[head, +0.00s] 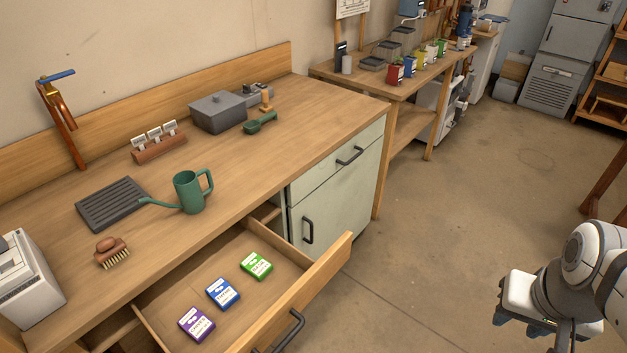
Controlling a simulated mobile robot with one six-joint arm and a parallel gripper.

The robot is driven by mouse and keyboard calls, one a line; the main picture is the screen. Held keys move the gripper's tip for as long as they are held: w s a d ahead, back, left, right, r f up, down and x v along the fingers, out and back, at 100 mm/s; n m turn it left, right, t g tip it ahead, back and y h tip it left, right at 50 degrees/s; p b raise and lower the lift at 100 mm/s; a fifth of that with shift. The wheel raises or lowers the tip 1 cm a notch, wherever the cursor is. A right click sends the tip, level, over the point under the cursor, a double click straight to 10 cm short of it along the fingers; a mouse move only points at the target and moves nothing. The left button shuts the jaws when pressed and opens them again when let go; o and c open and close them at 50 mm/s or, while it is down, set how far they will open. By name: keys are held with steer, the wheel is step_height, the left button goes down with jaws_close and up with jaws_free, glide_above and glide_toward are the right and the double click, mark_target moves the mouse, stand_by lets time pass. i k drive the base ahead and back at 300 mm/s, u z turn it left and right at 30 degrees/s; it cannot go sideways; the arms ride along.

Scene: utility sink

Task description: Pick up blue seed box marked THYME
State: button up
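A blue seed box (223,292) with a white label lies flat in the open drawer (262,329). It is the middle one of three boxes, between a purple box (197,324) and a green box (257,265). The label print is too small to read. My gripper (523,322) is at the lower right over the floor, well to the right of the drawer and apart from everything. Its fingers are too small and partly cut off, so I cannot tell whether they are open.
The drawer's front panel and dark handle (289,331) stick out from the wooden counter (245,155). A green watering can (190,191), a brush (112,253) and a dark slatted tray (112,204) stand on the counter above. The floor (440,225) between drawer and gripper is clear.

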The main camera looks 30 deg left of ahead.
mark_target(221, 291)
steer(key=u, duration=0.05)
steer(key=i, duration=0.4)
steer(key=u, duration=2.6)
steer(key=i, duration=0.5)
steer(key=z, duration=0.15)
